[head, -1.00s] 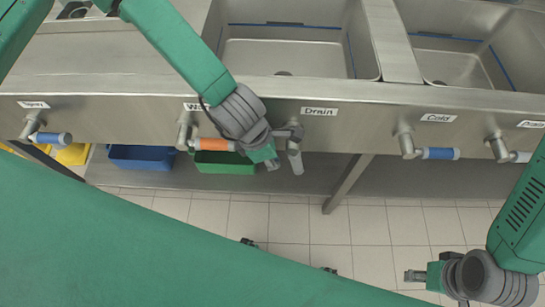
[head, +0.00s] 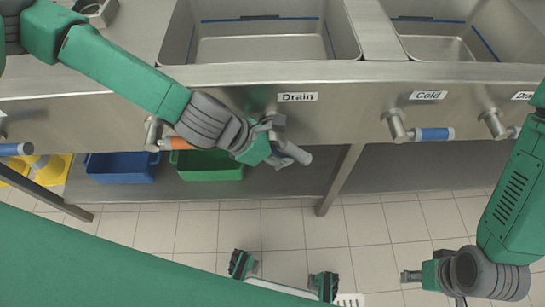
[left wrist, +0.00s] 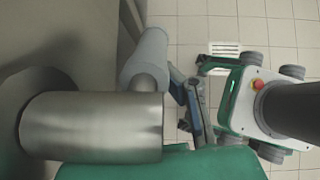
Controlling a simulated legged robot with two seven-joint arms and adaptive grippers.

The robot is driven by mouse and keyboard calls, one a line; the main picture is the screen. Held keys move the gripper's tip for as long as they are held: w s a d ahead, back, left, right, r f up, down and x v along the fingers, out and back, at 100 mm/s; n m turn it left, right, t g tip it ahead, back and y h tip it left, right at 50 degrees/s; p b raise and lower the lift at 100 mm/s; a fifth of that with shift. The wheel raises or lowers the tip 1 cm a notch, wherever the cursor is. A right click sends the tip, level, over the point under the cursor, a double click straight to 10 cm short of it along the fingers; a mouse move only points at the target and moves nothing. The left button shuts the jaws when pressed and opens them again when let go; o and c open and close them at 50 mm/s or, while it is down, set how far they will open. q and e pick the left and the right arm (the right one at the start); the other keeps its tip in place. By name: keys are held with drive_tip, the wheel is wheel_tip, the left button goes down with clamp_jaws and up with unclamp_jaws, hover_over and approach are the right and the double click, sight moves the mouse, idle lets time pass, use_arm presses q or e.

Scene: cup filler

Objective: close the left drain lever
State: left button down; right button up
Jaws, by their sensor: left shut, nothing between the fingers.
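The left drain lever (head: 293,152) is under the "Drain" label (head: 297,97) in the head view. Its grey handle slants down to the right from a metal valve. In the left wrist view the valve's metal cylinder (left wrist: 90,125) fills the lower left, with the grey handle (left wrist: 147,58) beyond it. My left gripper (head: 279,161) is shut and empty, just left of and below the handle. Its fingers (left wrist: 190,102) show close beside the handle; whether they touch it I cannot tell. My right gripper (head: 408,276) is low at the right, far from the lever, its finger state unclear.
An orange-handled tap (head: 172,143) is left of the lever, partly behind my left arm. A blue-handled cold tap (head: 432,134) is to the right. Blue (head: 121,168) and green (head: 207,166) bins stand on the shelf below. A table leg (head: 341,180) is right of the lever.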

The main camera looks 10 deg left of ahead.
sight(301, 154)
use_arm(q)
drive_tip(key=shift+w+d+r+h, duration=0.1)
drive_tip(key=shift+d+h, duration=0.3)
drive_tip(key=shift+d, duration=0.15)
drive_tip(key=shift+w+a+r, duration=0.15)
drive_tip(key=shift+w+r, duration=0.05)
drive_tip(key=shift+r, duration=0.2)
drive_tip(key=shift+r+p, duration=0.25)
drive_tip(key=shift+p, duration=0.25)
drive_tip(key=shift+w+d+r, duration=0.1)
drive_tip(key=shift+d+r, duration=0.05)
drive_tip(key=shift+d, duration=0.15)
drive_tip(key=shift+w+d+r+p, duration=0.1)
drive_tip(key=shift+d+r+p, duration=0.15)
drive_tip(key=shift+d+p, duration=0.25)
drive_tip(key=shift+d+r+p, duration=0.25)
drive_tip(key=shift+d+p, duration=0.15)
drive_tip(key=shift+d, duration=0.15)
drive_tip(key=shift+r, duration=0.2)
drive_tip(key=shift+a+r+p, duration=0.1)
drive_tip(key=shift+a+p, duration=0.05)
drive_tip(key=shift+p, duration=0.2)
use_arm(e)
drive_tip(key=r, duration=0.3)
drive_tip(key=shift+a+r, duration=0.2)
